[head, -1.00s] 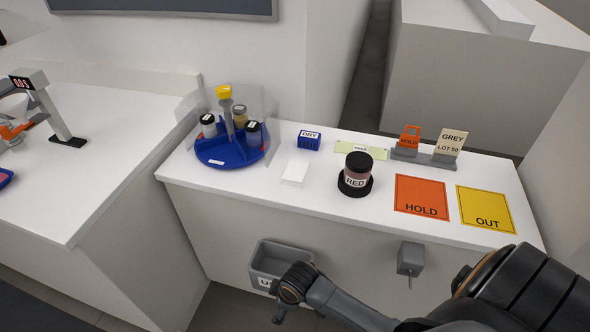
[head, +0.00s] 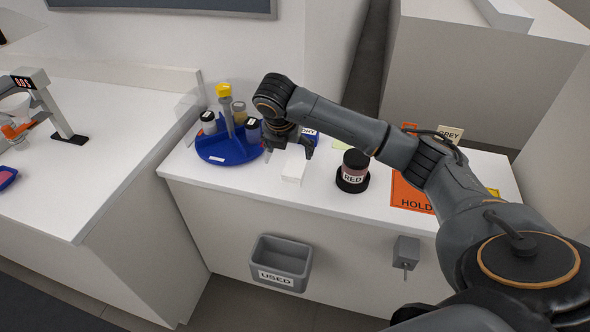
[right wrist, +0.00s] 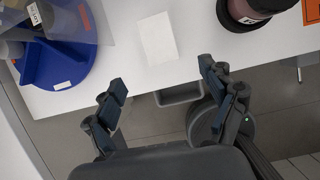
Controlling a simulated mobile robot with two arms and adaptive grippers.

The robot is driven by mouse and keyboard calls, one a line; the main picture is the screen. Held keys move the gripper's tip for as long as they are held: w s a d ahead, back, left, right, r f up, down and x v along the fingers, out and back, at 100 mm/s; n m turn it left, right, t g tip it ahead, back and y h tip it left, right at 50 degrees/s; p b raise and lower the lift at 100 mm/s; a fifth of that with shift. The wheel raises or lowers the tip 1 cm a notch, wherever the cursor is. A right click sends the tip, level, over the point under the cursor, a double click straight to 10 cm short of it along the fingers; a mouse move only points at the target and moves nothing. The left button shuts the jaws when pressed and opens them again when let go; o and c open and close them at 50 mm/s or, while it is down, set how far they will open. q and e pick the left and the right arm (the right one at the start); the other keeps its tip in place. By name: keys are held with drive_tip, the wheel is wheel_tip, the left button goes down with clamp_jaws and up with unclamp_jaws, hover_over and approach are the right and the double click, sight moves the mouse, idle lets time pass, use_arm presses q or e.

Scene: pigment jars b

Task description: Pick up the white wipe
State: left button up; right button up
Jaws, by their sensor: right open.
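The white wipe (head: 293,171) lies flat on the white counter, between the blue carousel and the jar marked RED. It also shows in the right wrist view (right wrist: 157,38), at the top middle. My right gripper (head: 288,154) is open and empty above the counter, just behind the wipe in the head view. In the right wrist view its fingers (right wrist: 162,76) are spread wide, with the wipe beyond the tips and roughly between them. I see no contact with the wipe. My left gripper is not in view.
The blue carousel (head: 215,153) with several jars stands close left of the gripper. The RED jar (head: 354,168) stands to the right. The blue DRY box (head: 310,135) is partly hidden behind the gripper. The grey USED bin (head: 281,257) hangs on the counter's front. My arm covers much of the orange HOLD mat (head: 410,199).

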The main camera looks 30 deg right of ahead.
sight(295, 167)
drive_tip(key=x, duration=0.8)
drive_tip(key=shift+p, duration=0.3)
drive_tip(key=shift+w+d+f, duration=0.3)
drive_tip(key=shift+f, duration=0.15)
drive_tip(key=p+x, duration=0.1)
drive_tip(key=x, duration=0.3)
drive_tip(key=shift+w+d, duration=0.1)
drive_tip(key=shift+w, duration=0.1)
drive_tip(key=shift+f+p, duration=0.25)
drive_tip(key=shift+p, duration=0.05)
drive_tip(key=c, duration=1)
